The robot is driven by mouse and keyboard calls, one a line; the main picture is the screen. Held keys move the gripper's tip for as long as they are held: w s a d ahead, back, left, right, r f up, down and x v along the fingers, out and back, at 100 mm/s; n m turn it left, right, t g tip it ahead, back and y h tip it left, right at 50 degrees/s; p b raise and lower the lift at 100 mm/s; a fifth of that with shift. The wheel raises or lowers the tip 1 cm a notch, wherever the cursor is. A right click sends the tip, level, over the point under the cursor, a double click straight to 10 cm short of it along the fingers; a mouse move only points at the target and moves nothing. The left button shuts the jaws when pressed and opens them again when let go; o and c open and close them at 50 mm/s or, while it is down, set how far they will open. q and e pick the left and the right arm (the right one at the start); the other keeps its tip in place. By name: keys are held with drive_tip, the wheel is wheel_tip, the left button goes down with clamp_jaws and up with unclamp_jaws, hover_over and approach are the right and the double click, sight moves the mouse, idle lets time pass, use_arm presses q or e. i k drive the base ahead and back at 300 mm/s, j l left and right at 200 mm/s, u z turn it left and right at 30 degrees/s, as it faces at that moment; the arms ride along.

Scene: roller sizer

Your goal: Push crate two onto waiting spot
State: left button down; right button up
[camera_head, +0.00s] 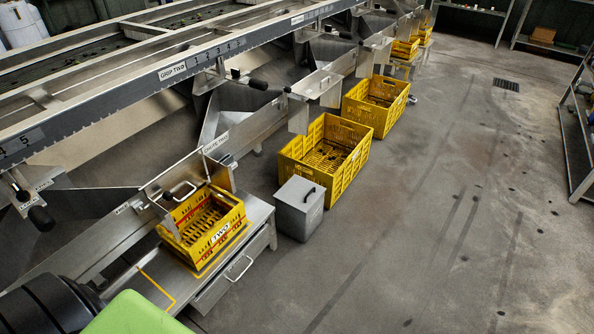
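Crate two (232,230) is a yellow slatted crate with a white label reading "TWO" on its front. It stands upright on a steel bench (262,213) under a chute, and looks empty. A yellow outlined spot (157,285) is painted on the bench to the crate's lower left, with bare steel inside it. I cannot tell whether this outline is the waiting spot. Neither of my grippers shows in the view.
A grey lidded box (299,209) stands on the floor right of the bench. Larger yellow crates (347,160) stand beyond it. A steel drawer (222,286) with a handle is under the bench. The floor (420,240) at right is clear.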

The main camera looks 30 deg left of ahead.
sight(233, 218)
drive_tip(key=i+l+u, duration=0.15)
drive_tip(key=i, duration=0.4)
drive_tip(key=i+l+u, duration=0.1)
drive_tip(key=i, duration=0.45)
drive_tip(key=i+l+u, duration=0.15)
drive_tip(key=i, duration=0.4)
drive_tip(key=i+l+u, duration=0.1)
drive_tip(key=u, duration=0.3)
drive_tip(key=i+l+u, duration=0.25)
drive_tip(key=u, duration=0.15)
drive_tip(key=i+l+u, duration=0.25)
drive_tip(key=u, duration=0.15)
drive_tip(key=i+l+u, duration=0.15)
drive_tip(key=u, duration=0.25)
drive_tip(key=l+u, duration=0.4)
drive_tip(key=i+l, duration=0.05)
